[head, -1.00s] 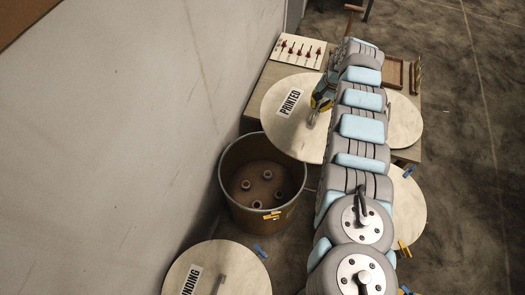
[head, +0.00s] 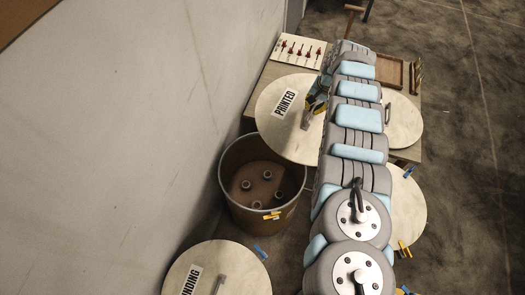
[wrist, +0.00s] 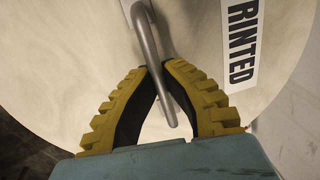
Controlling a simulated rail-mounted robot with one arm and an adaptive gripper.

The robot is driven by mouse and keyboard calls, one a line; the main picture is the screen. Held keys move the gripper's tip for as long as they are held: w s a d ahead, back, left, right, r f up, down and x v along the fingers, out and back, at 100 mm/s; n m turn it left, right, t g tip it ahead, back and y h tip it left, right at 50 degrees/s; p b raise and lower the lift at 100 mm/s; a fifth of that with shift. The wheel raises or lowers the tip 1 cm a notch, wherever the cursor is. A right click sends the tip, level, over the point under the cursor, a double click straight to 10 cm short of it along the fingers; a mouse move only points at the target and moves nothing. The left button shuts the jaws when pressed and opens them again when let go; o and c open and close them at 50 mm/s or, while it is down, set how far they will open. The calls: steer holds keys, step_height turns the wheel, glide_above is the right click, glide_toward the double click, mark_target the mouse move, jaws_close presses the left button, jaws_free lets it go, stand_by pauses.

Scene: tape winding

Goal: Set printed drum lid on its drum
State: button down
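The printed drum lid (head: 275,125) is a pale round disc with a "PRINTED" label and a metal bar handle. In the wrist view the lid (wrist: 70,60) fills most of the picture. My gripper (wrist: 163,68) is shut on its handle (wrist: 150,40), the yellow-backed fingers closing around the bar. In the head view my gripper (head: 314,108) is at the lid's centre, and my arm hides the lid's right part. The open drum (head: 232,200) stands beside the wall, below and left of the lid in the picture. Several small round cores lie on its floor.
A lid marked "...NDING" (head: 235,265) lies at the lower front. Two more pale lids show right of my arm, one upper (head: 402,125) and one lower (head: 408,210). A table (head: 262,85) behind carries a tool board (head: 297,50). The wall (head: 150,130) is close left of the drum.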

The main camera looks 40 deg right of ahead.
steer(key=shift+w+a+f, duration=0.35)
steer(key=shift+a+f, duration=0.1)
steer(key=shift+a, duration=0.1)
steer(key=shift+f, duration=0.2)
steer(key=shift+f, duration=0.1)
steer(key=shift+w+a+f, duration=0.15)
steer(key=shift+w, duration=0.1)
